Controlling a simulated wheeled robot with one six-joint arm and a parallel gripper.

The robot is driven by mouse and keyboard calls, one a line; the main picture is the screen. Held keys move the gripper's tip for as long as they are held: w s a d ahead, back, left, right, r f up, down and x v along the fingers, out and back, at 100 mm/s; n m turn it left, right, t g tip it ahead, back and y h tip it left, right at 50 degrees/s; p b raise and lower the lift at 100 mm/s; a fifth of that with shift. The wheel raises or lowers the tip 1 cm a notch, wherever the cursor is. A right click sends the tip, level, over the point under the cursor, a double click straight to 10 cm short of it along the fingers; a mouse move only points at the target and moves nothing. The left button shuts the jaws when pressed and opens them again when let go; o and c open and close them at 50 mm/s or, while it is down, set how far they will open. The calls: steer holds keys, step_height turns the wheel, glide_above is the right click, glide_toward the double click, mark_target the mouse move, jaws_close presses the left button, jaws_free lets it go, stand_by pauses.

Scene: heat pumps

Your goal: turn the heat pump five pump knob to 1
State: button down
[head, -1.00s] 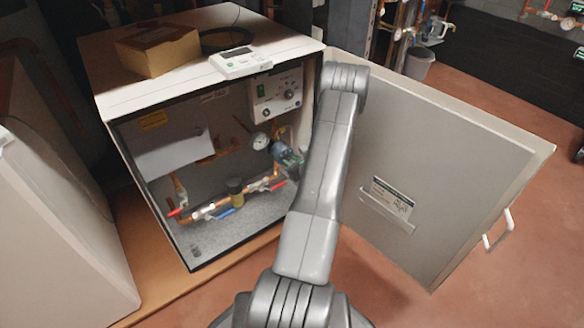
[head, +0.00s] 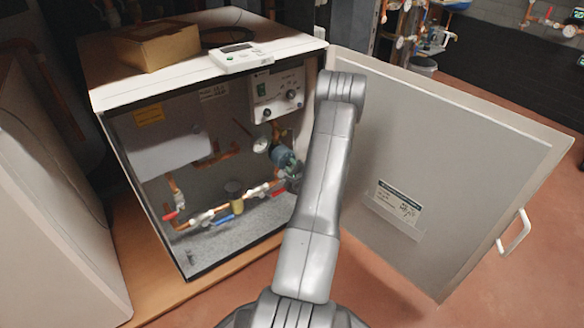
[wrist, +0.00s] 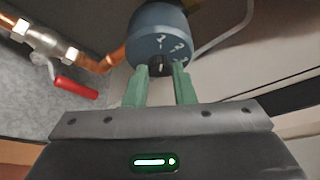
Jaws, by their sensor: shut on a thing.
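The heat pump cabinet (head: 95,98) stands with its door swung open to the right. Inside it, the blue-grey pump (head: 283,157) sits at the right end of the pipework, partly hidden by my arm. In the wrist view the pump (wrist: 158,28) fills the top middle, with white marks on its face around a small black knob (wrist: 160,67). My gripper (wrist: 159,80) has its two green fingers on either side of the knob, shut on it.
The open door (head: 450,170) stands close to the right of my arm. A red-handled valve (wrist: 75,88) and copper pipe lie left of the pump. A control box (head: 277,95) is above it. A cardboard box (head: 152,47) and a white controller (head: 240,57) lie on top.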

stand_by(0.4)
steer(key=c, duration=1.2)
jaws_free()
steer(key=shift+s, duration=0.1)
steer(key=p+v, duration=0.3)
steer(key=v, duration=1)
steer(key=shift+s+p, duration=0.35)
steer(key=shift+w, duration=0.1)
steer(key=b+x, duration=0.3)
steer(key=x, duration=1)
steer(key=shift+w+b, duration=0.4)
